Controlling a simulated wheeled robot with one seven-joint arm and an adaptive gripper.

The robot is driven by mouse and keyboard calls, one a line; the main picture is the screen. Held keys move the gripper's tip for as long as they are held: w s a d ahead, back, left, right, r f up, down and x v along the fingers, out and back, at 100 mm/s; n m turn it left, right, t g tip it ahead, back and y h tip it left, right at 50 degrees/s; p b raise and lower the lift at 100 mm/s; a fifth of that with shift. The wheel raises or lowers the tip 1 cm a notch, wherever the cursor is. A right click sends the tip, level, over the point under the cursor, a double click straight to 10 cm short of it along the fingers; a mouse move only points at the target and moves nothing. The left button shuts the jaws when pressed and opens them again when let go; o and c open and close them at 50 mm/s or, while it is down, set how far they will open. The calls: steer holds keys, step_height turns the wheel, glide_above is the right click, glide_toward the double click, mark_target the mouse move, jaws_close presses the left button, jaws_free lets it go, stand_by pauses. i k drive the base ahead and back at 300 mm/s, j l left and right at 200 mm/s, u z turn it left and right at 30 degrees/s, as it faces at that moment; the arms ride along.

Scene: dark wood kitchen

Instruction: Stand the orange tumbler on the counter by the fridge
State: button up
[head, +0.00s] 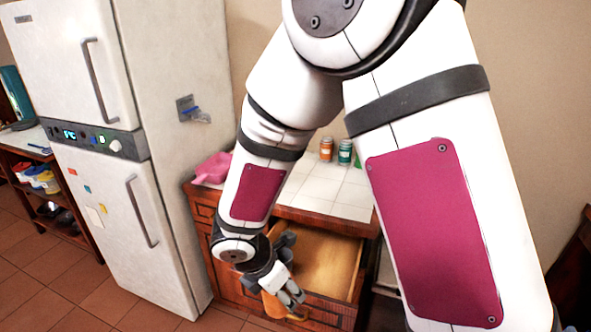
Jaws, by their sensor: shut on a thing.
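The orange tumbler (272,306) is at my gripper, low in front of the open drawer. My gripper (287,295) points down and is shut on the tumbler, with the fingers hiding part of it. The counter (342,192) has a white tiled top and stands just right of the white fridge (160,150). The tumbler is below the level of the countertop. I cannot tell whether it touches the drawer front.
A wooden drawer (325,268) stands open under the counter. A pink object (212,169) lies at the counter's left end. An orange jar (326,149) and a teal jar (345,152) stand at the back. The middle tiles look clear; my arm hides part of the top.

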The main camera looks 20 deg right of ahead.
mark_target(337, 203)
steer(key=i+l, duration=0.9)
steer(key=l, duration=0.1)
